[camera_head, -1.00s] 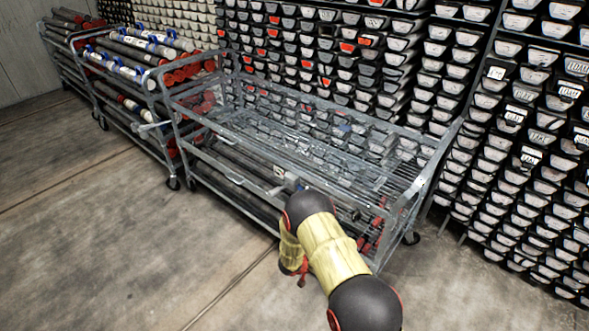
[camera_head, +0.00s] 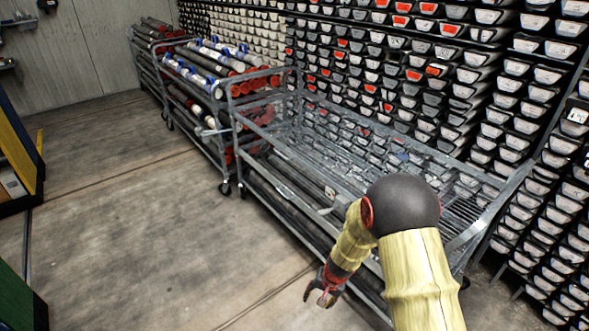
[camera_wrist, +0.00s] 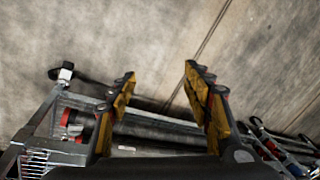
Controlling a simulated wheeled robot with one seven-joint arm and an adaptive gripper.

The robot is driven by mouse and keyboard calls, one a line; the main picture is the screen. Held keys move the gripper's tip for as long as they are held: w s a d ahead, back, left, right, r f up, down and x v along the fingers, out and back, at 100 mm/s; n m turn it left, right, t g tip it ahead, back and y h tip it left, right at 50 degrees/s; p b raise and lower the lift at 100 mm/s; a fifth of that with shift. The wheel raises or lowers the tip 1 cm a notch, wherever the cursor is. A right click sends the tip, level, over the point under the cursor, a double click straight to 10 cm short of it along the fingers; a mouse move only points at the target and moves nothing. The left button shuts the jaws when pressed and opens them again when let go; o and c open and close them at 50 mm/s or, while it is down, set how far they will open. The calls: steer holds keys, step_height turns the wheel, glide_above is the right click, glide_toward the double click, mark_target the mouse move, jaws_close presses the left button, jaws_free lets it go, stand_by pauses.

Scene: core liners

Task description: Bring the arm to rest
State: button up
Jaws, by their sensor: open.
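My gripper (camera_head: 318,296) hangs low at the end of my bent arm, in front of the near metal cart, above the concrete floor. In the wrist view its two yellow-and-black fingers (camera_wrist: 160,95) are spread apart with nothing between them. The elbow and the yellow-sleeved arm cover part of the near cart's front right side in the head view.
The near grey cart (camera_head: 262,128) has a bare wire top deck and dark tubes below. Another cart (camera_head: 232,92) holds white and red-capped tubes. Racks of labelled core trays (camera_head: 480,85) line the back. Open floor (camera_head: 130,230) lies left.

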steer(key=s+d+r+n+t, duration=0.1)
steer(key=s+d+r, duration=0.2)
steer(key=s+r, duration=0.6)
steer(key=s+d+r+n+t+h, duration=0.1)
steer(key=s+d+r, duration=0.3)
steer(key=r, duration=1.6)
steer(key=s+d+r+n+t+h+p, duration=0.1)
steer(key=s+d+r+n+t, duration=0.1)
steer(key=s+r, duration=1.1)
steer(key=shift+s+d+r+n, duration=0.35)
steer(key=shift+d+r, duration=0.45)
steer(key=shift+r, duration=0.15)
